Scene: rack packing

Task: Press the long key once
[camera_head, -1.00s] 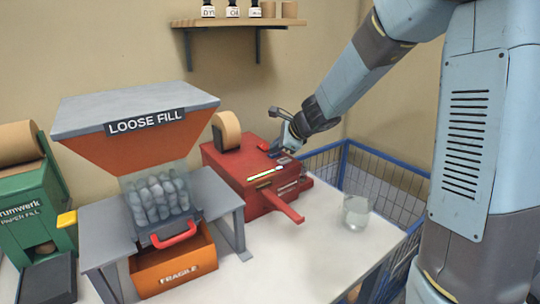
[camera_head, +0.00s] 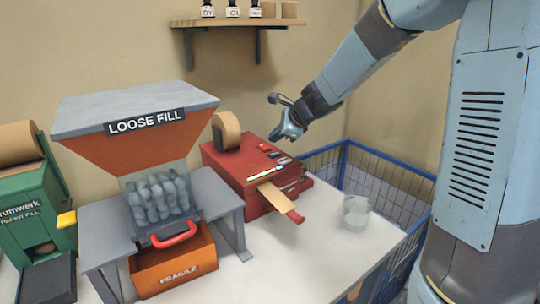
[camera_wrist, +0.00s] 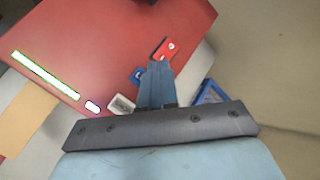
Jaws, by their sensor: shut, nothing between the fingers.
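The red tape machine (camera_head: 232,172) stands on the white table with a roll of brown tape (camera_head: 227,130) on top. Its top carries a red key (camera_wrist: 165,48), a blue key (camera_wrist: 138,75) and a whitish key (camera_wrist: 122,104), partly hidden by my gripper in the wrist view. I cannot read which is the long key. A brown paper tape strip (camera_head: 273,195) sticks out of the machine's front over the red tongue. My gripper (camera_head: 279,138) is shut and empty, raised above the keys and apart from them. It also shows in the wrist view (camera_wrist: 156,66).
A lit green-and-white bar (camera_wrist: 45,76) is on the machine's top. The loose fill hopper (camera_head: 135,130) with an orange box (camera_head: 172,266) under it stands left. A glass (camera_head: 356,212) stands on the table at right, near a blue wire cage (camera_head: 385,180).

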